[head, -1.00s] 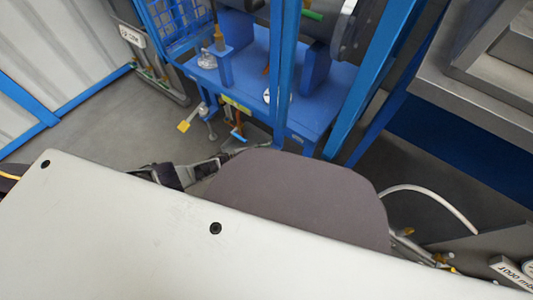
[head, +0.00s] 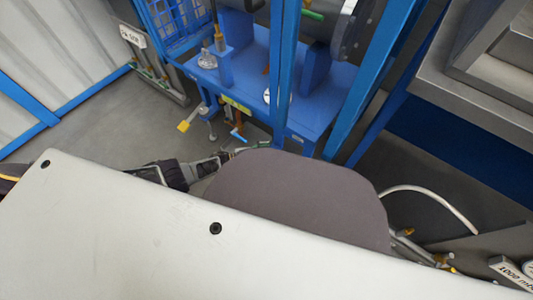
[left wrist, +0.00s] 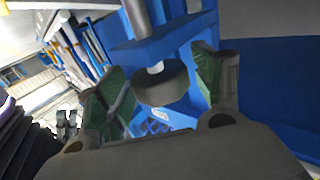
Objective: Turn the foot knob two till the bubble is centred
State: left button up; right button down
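In the left wrist view a dark round foot knob (left wrist: 162,86) hangs on a pale stem under a blue bracket. My left gripper (left wrist: 160,90) has its green-padded fingers on either side of the knob, with gaps showing beside it; I cannot tell whether it is knob two. In the head view my left gripper (head: 238,153) is low at the front edge of the blue stand (head: 320,105), partly hidden by my own body. The knob is not clear there. A small round white-faced fitting (head: 268,97) is on the stand; I cannot read a bubble. My right gripper is not in view.
Blue uprights (head: 284,60) rise close to my left gripper. Grey floor is clear at the left.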

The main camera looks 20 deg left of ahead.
pick_arm(q)
jog(key=shift+a, duration=0.15)
jog(key=v, duration=1.1)
jog(key=shift+s+a, duration=0.25)
jog(key=shift+a, duration=0.1)
jog(key=shift+a, duration=0.1)
dwell(0.6)
